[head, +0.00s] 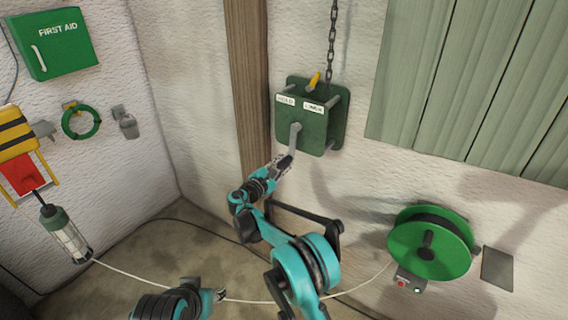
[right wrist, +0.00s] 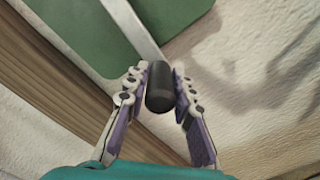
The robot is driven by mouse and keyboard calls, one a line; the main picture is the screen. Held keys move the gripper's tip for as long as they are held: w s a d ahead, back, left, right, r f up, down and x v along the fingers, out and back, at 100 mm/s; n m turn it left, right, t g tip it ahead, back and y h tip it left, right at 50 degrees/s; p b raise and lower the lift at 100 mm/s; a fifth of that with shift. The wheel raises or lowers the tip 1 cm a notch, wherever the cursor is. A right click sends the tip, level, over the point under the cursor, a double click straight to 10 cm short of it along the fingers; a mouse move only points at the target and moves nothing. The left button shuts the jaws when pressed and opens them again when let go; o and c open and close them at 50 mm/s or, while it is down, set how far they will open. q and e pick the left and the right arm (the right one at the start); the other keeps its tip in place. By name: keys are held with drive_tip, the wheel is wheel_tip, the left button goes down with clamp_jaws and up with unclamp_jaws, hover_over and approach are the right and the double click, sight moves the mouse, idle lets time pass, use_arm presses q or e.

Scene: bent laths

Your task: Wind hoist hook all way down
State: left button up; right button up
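The green hoist box (head: 318,128) is on the wall, with a chain (head: 333,40) running up from it. It has a HOLD label and a second label that seems to read LOWER. A yellow lever (head: 313,80) stands above the labels. A grey crank arm (head: 295,138) hangs from the box's front. My right gripper (head: 284,163) is at the crank's lower end. In the right wrist view its fingers are closed on both sides of the dark crank knob (right wrist: 160,88). My left gripper (head: 219,295) is low in the head view, its fingers too small to judge. No hook shows.
A green cable reel (head: 430,245) is on the wall at lower right, its pale cord crossing low to a lamp (head: 65,235) at left. A wooden post (head: 247,80) stands left of the hoist. A first aid box (head: 54,43) and green ring (head: 81,122) hang at left.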

drive_tip(key=shift+o, duration=1.3)
drive_tip(key=v, duration=1.2)
